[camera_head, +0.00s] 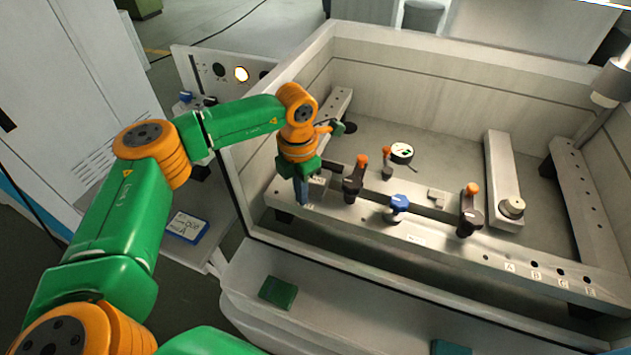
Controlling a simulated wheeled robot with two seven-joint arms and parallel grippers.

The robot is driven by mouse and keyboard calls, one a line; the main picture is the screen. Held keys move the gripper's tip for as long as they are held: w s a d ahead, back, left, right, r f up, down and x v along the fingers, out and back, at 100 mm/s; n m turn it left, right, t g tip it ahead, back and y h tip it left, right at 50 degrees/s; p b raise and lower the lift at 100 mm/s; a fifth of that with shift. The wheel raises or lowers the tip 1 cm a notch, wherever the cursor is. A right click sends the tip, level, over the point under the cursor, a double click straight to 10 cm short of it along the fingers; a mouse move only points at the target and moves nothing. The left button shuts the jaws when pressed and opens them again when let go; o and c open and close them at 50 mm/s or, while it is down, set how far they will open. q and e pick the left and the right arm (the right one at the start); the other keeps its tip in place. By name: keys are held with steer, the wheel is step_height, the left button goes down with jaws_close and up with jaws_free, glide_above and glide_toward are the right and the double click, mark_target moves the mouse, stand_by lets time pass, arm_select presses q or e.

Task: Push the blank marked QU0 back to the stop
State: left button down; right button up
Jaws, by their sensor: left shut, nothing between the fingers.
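My left gripper (303,199) points down at the left end of the grey clamping rail (345,215) inside the tank. Its fingers are shut with nothing between them. A small light piece (318,180) sits just right of the fingers and is partly hidden by the wrist; I cannot tell whether they touch. A small grey block (437,197) lies farther right, near the dark bar (425,208) along the rail. I cannot read QU0 on either piece, and I cannot make out the stop. My right gripper is not in view.
Dark clamps with orange knobs (361,160) (473,189) and a blue knob (398,202) stand along the rail. A round dial (402,152) is behind it. The tank's front wall (350,258) lies nearer me. A green block (278,292) lies on the front ledge.

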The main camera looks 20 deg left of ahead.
arm_select(q)
steer(key=shift+w+r, duration=0.1)
steer(key=shift+w, duration=1.05)
steer(key=shift+s, duration=0.2)
steer(key=shift+s, duration=0.25)
step_height(320, 180, up, 7)
steer(key=p, duration=0.5)
steer(key=shift+s, duration=0.15)
